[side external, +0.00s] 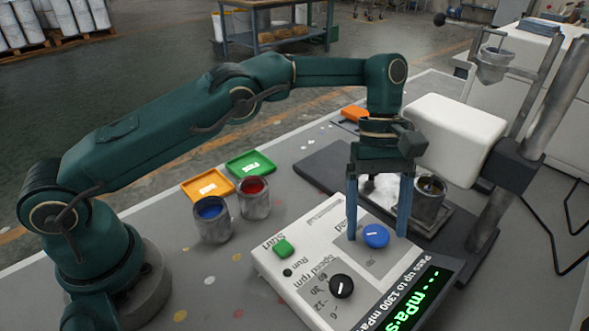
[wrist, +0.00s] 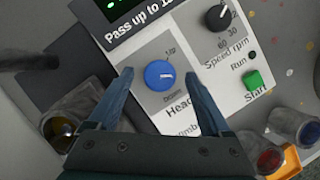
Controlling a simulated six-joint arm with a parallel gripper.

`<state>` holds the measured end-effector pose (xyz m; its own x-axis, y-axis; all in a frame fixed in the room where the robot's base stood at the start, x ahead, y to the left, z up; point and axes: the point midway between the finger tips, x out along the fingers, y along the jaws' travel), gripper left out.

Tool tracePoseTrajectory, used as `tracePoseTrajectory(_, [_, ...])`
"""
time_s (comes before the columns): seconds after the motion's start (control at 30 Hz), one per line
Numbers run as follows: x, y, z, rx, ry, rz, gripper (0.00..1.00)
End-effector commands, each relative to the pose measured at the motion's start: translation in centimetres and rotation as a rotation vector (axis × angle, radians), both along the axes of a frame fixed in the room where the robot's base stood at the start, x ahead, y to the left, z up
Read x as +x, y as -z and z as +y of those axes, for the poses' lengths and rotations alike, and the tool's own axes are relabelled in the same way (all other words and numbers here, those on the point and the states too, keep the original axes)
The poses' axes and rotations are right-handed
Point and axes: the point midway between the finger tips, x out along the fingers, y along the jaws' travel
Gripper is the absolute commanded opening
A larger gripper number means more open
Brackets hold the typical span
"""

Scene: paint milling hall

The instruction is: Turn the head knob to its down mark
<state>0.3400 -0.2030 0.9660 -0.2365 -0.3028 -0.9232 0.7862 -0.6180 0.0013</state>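The head knob (side external: 376,236) is a round blue knob with a white line, on the white control panel (side external: 313,262). It also shows in the wrist view (wrist: 159,75), where its line lies toward the right, between the "Up" print above and the "down" print below. My gripper (side external: 378,233) is open, pointing down over the panel. In the wrist view its two blue fingers (wrist: 159,79) stand on either side of the knob, with gaps visible. I cannot tell how high the fingertips are over the panel.
The black speed knob (side external: 341,286), the green start button (side external: 283,247) and a lit display (side external: 414,298) share the panel. A metal cup (side external: 429,198) stands behind my fingers. Paint cans, blue (side external: 213,220) and red (side external: 254,199), and orange and green trays are to the left.

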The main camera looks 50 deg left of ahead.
Motion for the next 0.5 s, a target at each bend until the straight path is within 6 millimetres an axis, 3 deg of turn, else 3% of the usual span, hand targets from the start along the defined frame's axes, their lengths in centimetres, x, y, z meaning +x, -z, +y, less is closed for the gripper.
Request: tracePoseTrajectory(0.5, [0.02, -0.01, 0.09, 0.002, -0.051, 0.002, 0.82])
